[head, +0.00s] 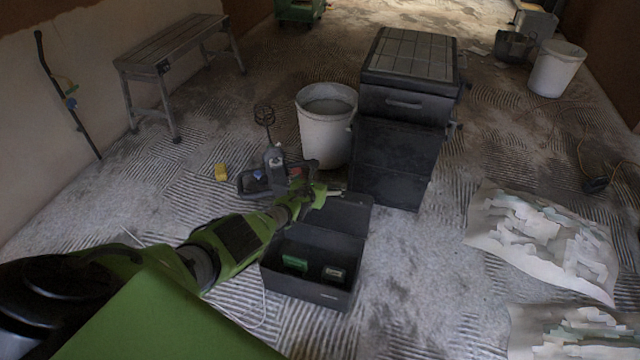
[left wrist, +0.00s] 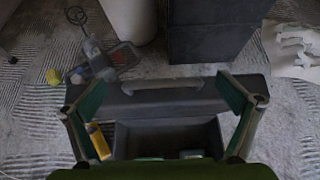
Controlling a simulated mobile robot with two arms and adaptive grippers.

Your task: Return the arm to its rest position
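My left arm (head: 232,243) reaches from the lower left across the floor. Its gripper (head: 328,192) is over the raised lid of an open black toolbox (head: 305,296). In the left wrist view the fingers of the left gripper (left wrist: 162,90) stand wide apart, with nothing between them but the toolbox lid (left wrist: 165,100) and its handle behind. A green item (head: 295,263) and a small grey item (head: 333,273) lie in the box. A yellow item (left wrist: 98,141) shows beside the left finger. My right gripper is not in view.
Beyond the toolbox stand a mixer tool (head: 272,170), a white bucket (head: 325,135) and a tall black tool stack (head: 395,150). A yellow block (head: 221,172) lies left. Plaster bags (head: 545,240) lie right. A bench (head: 175,50) stands by the wall.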

